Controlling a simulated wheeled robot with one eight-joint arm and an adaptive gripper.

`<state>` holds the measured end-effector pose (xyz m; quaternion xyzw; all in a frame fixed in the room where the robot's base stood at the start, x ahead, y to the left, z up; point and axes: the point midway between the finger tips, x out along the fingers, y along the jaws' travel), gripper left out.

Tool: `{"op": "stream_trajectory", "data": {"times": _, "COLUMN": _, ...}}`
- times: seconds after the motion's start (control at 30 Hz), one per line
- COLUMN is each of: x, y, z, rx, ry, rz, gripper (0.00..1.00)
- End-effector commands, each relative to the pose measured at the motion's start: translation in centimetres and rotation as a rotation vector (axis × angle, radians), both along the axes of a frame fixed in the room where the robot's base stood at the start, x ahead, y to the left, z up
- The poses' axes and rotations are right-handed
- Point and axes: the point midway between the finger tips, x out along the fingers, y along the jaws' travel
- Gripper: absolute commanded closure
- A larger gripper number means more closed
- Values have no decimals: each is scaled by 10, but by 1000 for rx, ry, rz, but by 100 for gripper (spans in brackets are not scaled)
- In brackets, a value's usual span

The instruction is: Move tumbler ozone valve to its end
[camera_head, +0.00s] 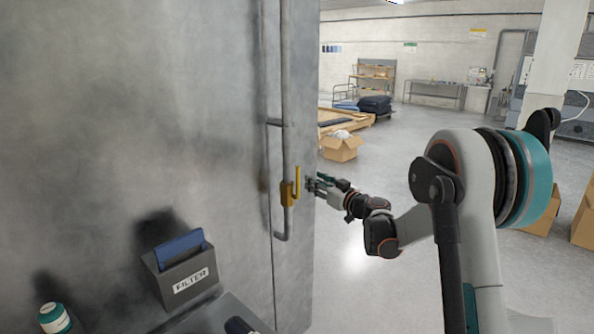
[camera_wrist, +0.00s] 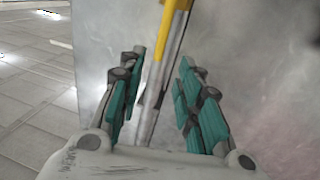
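The tumbler ozone valve (camera_head: 288,193) has a yellow-orange body on a vertical grey pipe (camera_head: 286,90). Its yellow lever (camera_head: 297,180) points upward, nearly parallel to the pipe. My gripper (camera_head: 310,184) is just right of the lever in the head view; contact cannot be told there. In the wrist view my gripper (camera_wrist: 160,75) is open, with teal-padded fingers spread on either side. The yellow valve part (camera_wrist: 175,8) shows at the top of that view, and the grey pipe (camera_wrist: 148,125) runs down between the fingers, with no grip on it visible.
The pipe runs along a large grey metal wall (camera_head: 150,100). A filter box (camera_head: 187,275) with a blue insert and a teal-capped container (camera_head: 54,318) are at the lower left. Cardboard boxes (camera_head: 341,148) stand farther back. The floor (camera_head: 400,150) right of the wall is mostly clear.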

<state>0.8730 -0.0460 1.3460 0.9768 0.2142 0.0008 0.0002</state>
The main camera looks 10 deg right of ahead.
Motion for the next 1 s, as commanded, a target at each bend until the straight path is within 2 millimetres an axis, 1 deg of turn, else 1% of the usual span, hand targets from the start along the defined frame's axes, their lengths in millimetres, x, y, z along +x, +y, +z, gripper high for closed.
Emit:
{"op": "stream_trajectory", "data": {"times": 0.03, "x": 10, "y": 5, "z": 0, "rx": 0, "ry": 0, "rz": 1, "gripper": 68}}
{"op": "stream_trajectory", "data": {"times": 0.3, "x": 58, "y": 28, "z": 0, "rx": 0, "ry": 1, "rz": 1, "gripper": 68}}
{"op": "stream_trajectory", "data": {"times": 0.5, "x": 85, "y": 39, "z": 1, "rx": 0, "ry": 1, "rz": -1, "gripper": 68}}
{"op": "stream_trajectory", "data": {"times": 0.7, "x": 98, "y": 45, "z": 1, "rx": 0, "ry": 1, "rz": -1, "gripper": 68}}
{"op": "stream_trajectory", "data": {"times": 1.0, "x": 100, "y": 46, "z": 0, "rx": 0, "ry": 1, "rz": -2, "gripper": 68}}
